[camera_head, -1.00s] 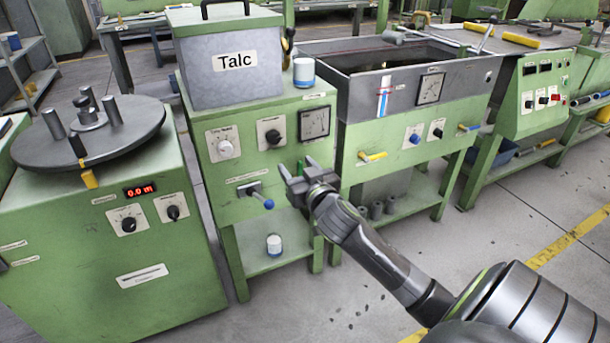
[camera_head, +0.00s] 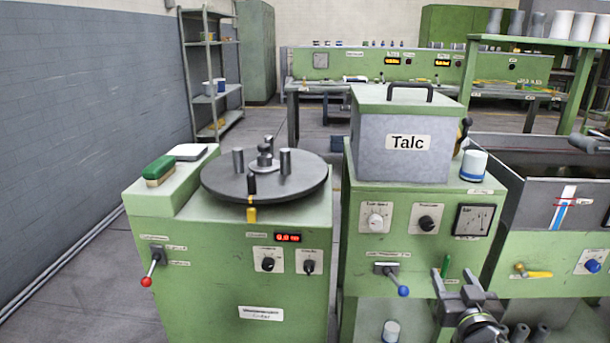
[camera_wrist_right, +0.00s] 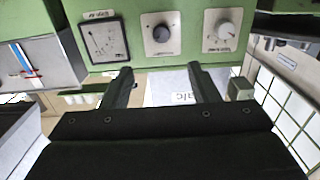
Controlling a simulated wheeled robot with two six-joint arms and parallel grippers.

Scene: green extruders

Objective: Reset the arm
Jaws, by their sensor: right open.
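My right gripper (camera_head: 462,284) is at the lower right of the head view, in front of the green Talc machine (camera_head: 350,270). Its jaws are open with nothing between them, and the rest of the arm runs out of the bottom of the picture. In the right wrist view the two dark fingers (camera_wrist_right: 160,82) stand apart below the machine's gauge (camera_wrist_right: 103,42) and knobs. A blue-knobbed lever (camera_head: 402,290) and a small green handle (camera_head: 445,265) are just left of and above the gripper in the head view. My left gripper is not in view.
A grey Talc box (camera_head: 405,165) and a white-and-blue jar (camera_head: 473,166) stand on the machine. At left is a green machine with a round turntable (camera_head: 222,184) and a red-knobbed lever (camera_head: 147,281). A tank (camera_head: 535,197) stands at right. Floor shows between machines.

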